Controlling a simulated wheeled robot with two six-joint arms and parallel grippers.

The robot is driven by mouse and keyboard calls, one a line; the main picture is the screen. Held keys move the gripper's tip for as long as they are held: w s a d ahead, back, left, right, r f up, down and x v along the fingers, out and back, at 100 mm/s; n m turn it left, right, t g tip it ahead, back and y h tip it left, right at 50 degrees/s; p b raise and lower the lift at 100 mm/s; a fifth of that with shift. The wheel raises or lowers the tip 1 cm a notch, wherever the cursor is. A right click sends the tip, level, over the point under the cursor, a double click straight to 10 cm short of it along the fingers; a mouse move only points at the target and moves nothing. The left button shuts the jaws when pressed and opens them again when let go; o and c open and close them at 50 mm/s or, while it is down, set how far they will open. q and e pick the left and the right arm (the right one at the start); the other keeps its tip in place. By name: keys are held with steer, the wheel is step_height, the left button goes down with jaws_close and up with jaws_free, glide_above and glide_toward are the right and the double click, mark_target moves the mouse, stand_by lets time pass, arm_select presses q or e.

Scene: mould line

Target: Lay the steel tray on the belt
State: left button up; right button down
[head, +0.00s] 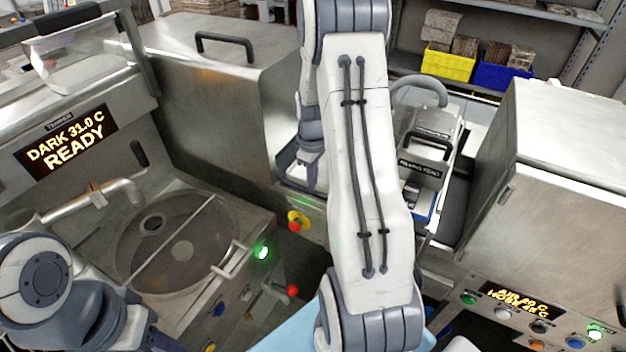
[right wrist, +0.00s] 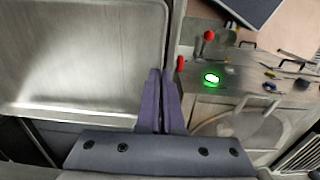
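The steel tray (right wrist: 80,55) fills the left of the right wrist view, a flat plate with a raised rim and rounded corners. My right gripper (right wrist: 161,75) is at the tray's right-hand rim, with its purple fingers close together, one on each side of the rim. It looks shut on that rim; the tips partly hide the contact. In the head view my right gripper (head: 311,180) points down beside the big steel housing, and my forearm hides most of the tray. The dark belt (head: 456,200) shows right of the arm. Only my left arm's joints show, not its gripper.
A tempering machine (head: 180,245) with a round bowl stands at left. A steel housing (head: 215,60) with a black handle is behind it. A filling unit (head: 428,150) stands over the line, and a steel cabinet (head: 570,175) bounds the belt on the right. Yellow (head: 447,65) and blue (head: 500,76) bins are behind.

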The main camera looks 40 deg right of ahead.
steer(key=shift+f, duration=0.55)
steer(key=c, duration=1.1)
jaws_free()
